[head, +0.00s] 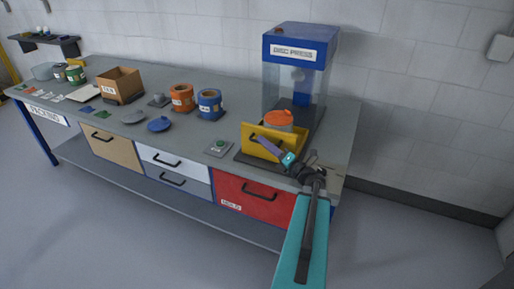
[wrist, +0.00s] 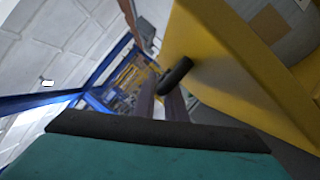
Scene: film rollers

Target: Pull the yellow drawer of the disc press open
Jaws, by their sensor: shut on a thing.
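The disc press (head: 293,47) stands at the right end of the bench, with a blue top and clear walls. Its yellow drawer (head: 262,150) is at the front, with the front panel standing out from the press body. An orange-topped round container (head: 279,119) shows behind that panel. My gripper (head: 264,142) reaches the drawer's front from the right. In the wrist view, the drawer (wrist: 225,70) fills the right side, and its black handle (wrist: 177,74) is between my fingers (wrist: 163,100). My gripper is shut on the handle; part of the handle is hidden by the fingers.
A grey pad with a green button (head: 219,147) lies left of the drawer. Orange (head: 182,98) and blue (head: 209,103) tubs stand further left, near a cardboard box (head: 120,86). A red bench drawer (head: 252,197) is below. The floor in front is clear.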

